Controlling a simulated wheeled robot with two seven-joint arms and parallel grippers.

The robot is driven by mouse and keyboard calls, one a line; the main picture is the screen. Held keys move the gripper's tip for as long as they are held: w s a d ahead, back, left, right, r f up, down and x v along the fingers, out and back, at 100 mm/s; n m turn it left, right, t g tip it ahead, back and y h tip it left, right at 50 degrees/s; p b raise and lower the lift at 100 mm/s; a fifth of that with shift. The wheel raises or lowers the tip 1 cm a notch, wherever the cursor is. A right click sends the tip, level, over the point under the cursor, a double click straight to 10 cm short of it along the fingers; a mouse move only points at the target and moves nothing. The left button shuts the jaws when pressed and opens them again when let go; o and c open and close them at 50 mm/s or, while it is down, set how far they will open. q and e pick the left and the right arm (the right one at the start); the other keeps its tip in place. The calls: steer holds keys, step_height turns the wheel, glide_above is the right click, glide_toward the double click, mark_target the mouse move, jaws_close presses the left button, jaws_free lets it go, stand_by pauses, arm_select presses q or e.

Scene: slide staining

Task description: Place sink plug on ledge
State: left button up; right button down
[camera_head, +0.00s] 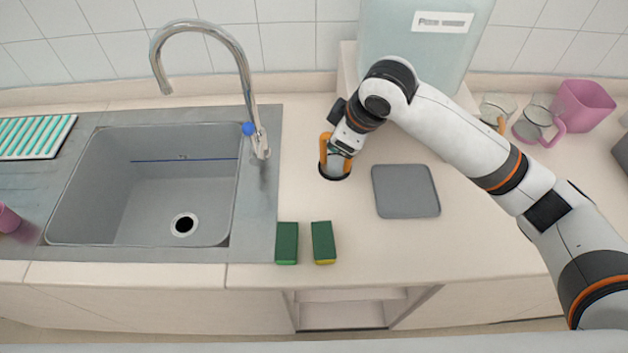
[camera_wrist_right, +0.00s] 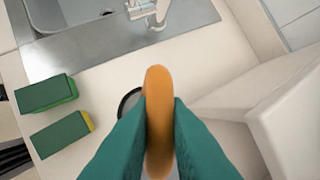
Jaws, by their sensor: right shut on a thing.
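My right gripper (camera_head: 337,160) is shut on an orange, elongated thing (camera_wrist_right: 158,110). In the right wrist view the thing stands between the teal fingers; I cannot tell whether it is a handle of something larger. In the head view the gripper points down over a black-rimmed round shape (camera_head: 335,177) in the counter, partly hidden by it. The same dark rim shows in the right wrist view (camera_wrist_right: 126,101). I cannot make out a sink plug for certain. The sink (camera_head: 150,200) has a drain with a dark centre (camera_head: 184,224). My left gripper is not in view.
Two green sponges (camera_head: 287,243) (camera_head: 323,242) lie at the counter's front, left of a grey mat (camera_head: 405,191). A pale container (camera_head: 425,50), glass mugs (camera_head: 535,120) and a pink cup (camera_head: 583,103) stand at the back.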

steer(key=w+a+r+n+g+y, duration=0.1)
steer(key=w+a+n+g, duration=0.1)
steer(key=a+n, duration=0.35)
steer(key=shift+a+f+p, duration=0.2)
steer(key=shift+f+p, duration=1.25)
steer(key=shift+f, duration=3.45)
steer(key=shift+f, duration=0.1)
steer(key=c, duration=1.4)
jaws_free()
